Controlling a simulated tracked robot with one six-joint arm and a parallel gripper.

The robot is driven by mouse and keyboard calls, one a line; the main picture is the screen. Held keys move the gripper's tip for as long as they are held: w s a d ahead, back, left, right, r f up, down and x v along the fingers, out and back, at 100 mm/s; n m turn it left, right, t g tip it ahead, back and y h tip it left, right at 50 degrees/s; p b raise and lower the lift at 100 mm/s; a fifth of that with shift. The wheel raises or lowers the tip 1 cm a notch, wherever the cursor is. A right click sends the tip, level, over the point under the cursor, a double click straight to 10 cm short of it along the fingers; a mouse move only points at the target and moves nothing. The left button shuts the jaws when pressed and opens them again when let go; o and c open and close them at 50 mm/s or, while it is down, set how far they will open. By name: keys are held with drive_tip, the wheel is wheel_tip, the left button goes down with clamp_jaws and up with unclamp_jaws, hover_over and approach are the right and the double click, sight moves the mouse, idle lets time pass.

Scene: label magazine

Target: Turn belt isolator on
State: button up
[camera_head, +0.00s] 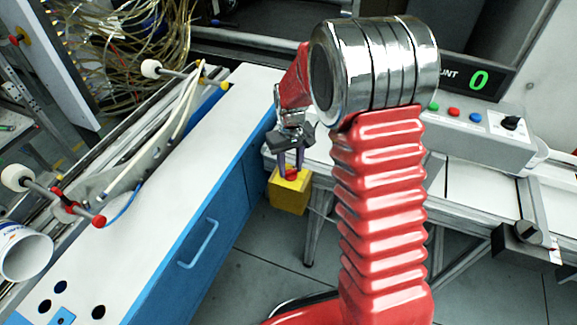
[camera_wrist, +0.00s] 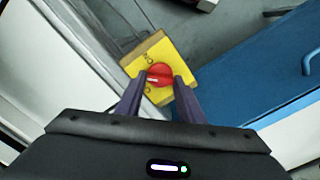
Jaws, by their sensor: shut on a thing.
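In the wrist view the yellow face (camera_wrist: 137,68) shows dark lettering, partly hidden, and the red knob (camera_wrist: 159,73) carries a pale line that lies nearly level in the picture. My gripper (camera_head: 292,171) points down at the box. In the wrist view my gripper (camera_wrist: 160,82) has its two purple fingers on either side of the knob, shut on it.
The blue cabinet (camera_head: 210,243) with a white top stands left of the box. A conveyor frame (camera_head: 470,185) and a grey control panel (camera_head: 478,130) with coloured buttons and a counter display (camera_head: 478,79) reading 0 are at right. A white roll (camera_head: 24,254) lies at far left.

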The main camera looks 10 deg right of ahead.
drive_tip(key=m, duration=0.4)
drive_tip(key=shift+d+r+m, duration=0.1)
drive_tip(key=shift+m, duration=0.2)
drive_tip(key=m, duration=0.4)
drive_tip(key=shift+m, duration=0.4)
drive_tip(key=o, duration=1.1)
drive_tip(key=shift+c, duration=0.2)
wheel_tip(320, 180, up, 14)
drive_tip(key=shift+f, duration=0.2)
drive_tip(key=shift+w+n, duration=0.1)
drive_tip(key=shift+n, duration=0.2)
